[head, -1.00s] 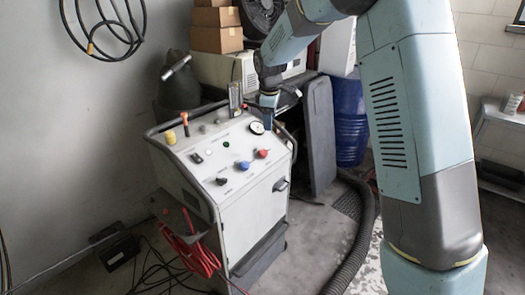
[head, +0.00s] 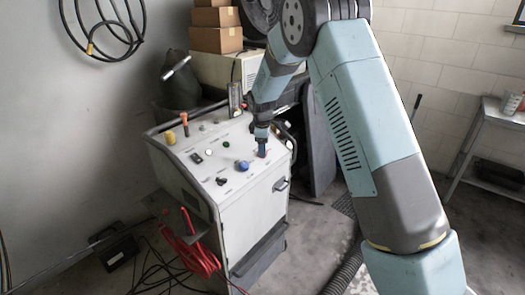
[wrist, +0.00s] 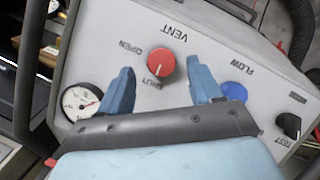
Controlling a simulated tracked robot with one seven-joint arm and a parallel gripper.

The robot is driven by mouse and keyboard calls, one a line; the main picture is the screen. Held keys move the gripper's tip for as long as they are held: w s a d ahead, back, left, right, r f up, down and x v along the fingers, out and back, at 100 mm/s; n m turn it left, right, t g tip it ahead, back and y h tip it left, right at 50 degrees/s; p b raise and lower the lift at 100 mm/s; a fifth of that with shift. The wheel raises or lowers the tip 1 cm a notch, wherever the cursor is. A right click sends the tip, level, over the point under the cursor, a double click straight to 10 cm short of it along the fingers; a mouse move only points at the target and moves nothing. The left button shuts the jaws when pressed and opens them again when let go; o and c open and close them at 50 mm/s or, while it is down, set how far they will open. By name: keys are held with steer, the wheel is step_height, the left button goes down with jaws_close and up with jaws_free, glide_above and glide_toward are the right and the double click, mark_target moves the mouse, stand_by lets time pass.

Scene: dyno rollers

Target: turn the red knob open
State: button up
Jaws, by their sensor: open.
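The red knob (wrist: 161,66) sits on the sloped panel under the label VENT, with OPEN and SHUT marked beside it. Its pale pointer line points toward SHUT. My gripper (wrist: 162,76) is open, with one blue finger on each side of the knob and clear gaps to it. I cannot tell how far the fingertips are above the panel. In the head view my gripper (head: 262,143) is right above the red knob (head: 262,153), partly hiding it.
A blue knob (wrist: 234,91) marked FLOW and a black knob (wrist: 289,124) marked TEST lie to the right in the wrist view. A round gauge (wrist: 80,102) is near the left finger. An orange-topped post (head: 185,122) stands at the panel's back left.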

steer(key=shift+x, duration=1.5)
steer(key=shift+c, duration=0.4)
steer(key=c, duration=0.9)
steer(key=shift+a, duration=0.1)
steer(key=shift+c, duration=0.3)
